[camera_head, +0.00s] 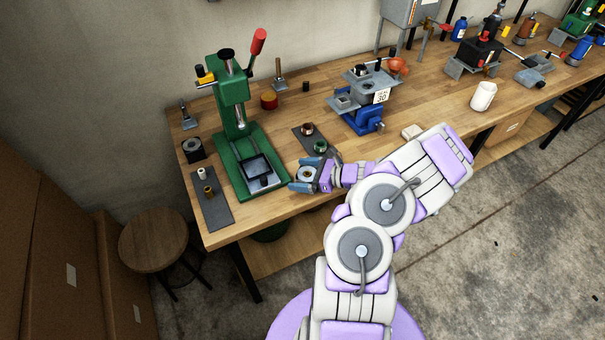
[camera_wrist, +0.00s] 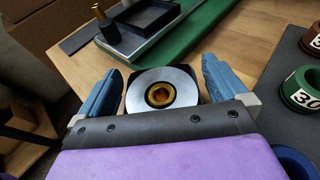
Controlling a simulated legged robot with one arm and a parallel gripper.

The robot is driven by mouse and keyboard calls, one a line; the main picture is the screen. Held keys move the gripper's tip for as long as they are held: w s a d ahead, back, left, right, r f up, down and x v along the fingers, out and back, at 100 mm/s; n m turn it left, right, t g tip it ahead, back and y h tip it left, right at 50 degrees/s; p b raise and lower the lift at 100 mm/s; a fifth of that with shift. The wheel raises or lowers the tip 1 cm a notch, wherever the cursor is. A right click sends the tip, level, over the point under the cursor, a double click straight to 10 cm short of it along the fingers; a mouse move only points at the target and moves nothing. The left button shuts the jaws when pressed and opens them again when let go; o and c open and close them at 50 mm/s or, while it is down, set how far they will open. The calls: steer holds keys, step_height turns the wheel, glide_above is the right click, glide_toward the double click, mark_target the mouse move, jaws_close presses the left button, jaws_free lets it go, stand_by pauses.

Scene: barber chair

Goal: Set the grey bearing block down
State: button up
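The bearing block (camera_wrist: 180,91), a dark block with a silver round face and a brass-coloured bore, sits between the two blue fingers of my gripper (camera_wrist: 165,88). The fingers appear closed against its sides, though narrow gaps seem to show at the edges. In the head view my gripper (camera_head: 306,175) is just right of the green press, over the front part of the bench, with the block (camera_head: 307,174) between its fingers. The block's underside is hidden, so I cannot tell whether it touches the bench.
The green press (camera_head: 233,105) has a black square tray (camera_head: 258,170) on its base. A dark mat (camera_head: 213,210) with small bushings lies left of it. Another mat with rings (camera_head: 320,147) is behind my gripper. A blue-based fixture (camera_head: 362,118) stands to the right. Bare wood lies along the front edge.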

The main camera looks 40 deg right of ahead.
steer(key=p+v, duration=0.2)
steer(key=v, duration=0.9)
steer(key=shift+s+d+r, duration=0.1)
steer(key=shift+d+r, duration=0.1)
steer(key=w+a+r+n+g+y, duration=0.15)
steer(key=a+r+n+g, duration=0.5)
steer(key=a, duration=0.65)
steer(key=w+a+r+n+g+y, duration=0.15)
steer(key=a+r+n+g, duration=0.25)
steer(key=a+r+n, duration=0.8)
steer(key=s+a+r+n+g+h, duration=0.2)
steer(key=s+a+n+g+h, duration=0.3)
steer(key=s+a, duration=0.6)
steer(key=s+d+r+n+t+h, duration=0.1)
steer(key=s+n+h, duration=0.4)
steer(key=s, duration=0.6)
steer(key=shift+s+d+r+n+h+p, duration=0.3)
steer(key=shift+d+n, duration=0.35)
steer(key=shift+d, duration=0.25)
